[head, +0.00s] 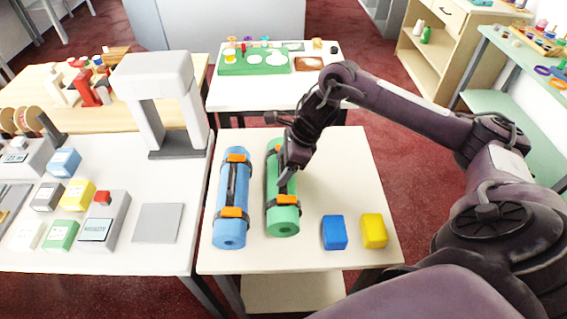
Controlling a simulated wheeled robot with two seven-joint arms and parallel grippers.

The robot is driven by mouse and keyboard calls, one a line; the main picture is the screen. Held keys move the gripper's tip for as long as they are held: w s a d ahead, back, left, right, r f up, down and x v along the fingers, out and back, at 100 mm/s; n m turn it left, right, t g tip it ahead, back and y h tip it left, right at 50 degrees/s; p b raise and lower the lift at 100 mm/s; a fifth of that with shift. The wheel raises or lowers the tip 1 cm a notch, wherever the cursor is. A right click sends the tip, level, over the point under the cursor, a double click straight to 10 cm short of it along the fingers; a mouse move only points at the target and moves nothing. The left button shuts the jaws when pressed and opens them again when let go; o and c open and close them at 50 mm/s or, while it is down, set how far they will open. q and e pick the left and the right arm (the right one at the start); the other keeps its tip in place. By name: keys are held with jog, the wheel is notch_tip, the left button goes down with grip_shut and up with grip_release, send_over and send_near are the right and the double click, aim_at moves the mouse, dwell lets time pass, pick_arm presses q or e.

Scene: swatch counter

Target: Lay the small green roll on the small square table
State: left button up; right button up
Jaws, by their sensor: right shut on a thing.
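The green roll (283,218) has dark straps with orange buckles and lies lengthwise over the pale table (340,175) in the middle. My right gripper (286,184) reaches down onto its upper middle from the right and is shut on it. The fingertips and the exact part gripped, strap or roll, are hard to make out. I cannot tell whether the roll rests on the tabletop or is slightly raised. Another small white table (240,98) stands behind, with things on it. My left gripper is not in view.
A blue roll (231,205) lies close left of the green one. A blue block (334,232) and a yellow block (374,230) stand at the front right. A white counter (150,258) with devices adjoins at left. The far table holds a green board (262,62).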

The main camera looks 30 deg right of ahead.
jog(key=shift+f, duration=0.15)
jog(key=o, duration=1.4)
jog(key=shift+o, duration=0.2)
jog(key=shift+r, duration=0.35)
jog(key=b+v, duration=0.1)
jog(key=v, duration=0.3)
jog(key=shift+d+r, duration=0.2)
jog(key=shift+r, duration=0.05)
jog(key=p+v, duration=0.1)
jog(key=v, duration=0.6)
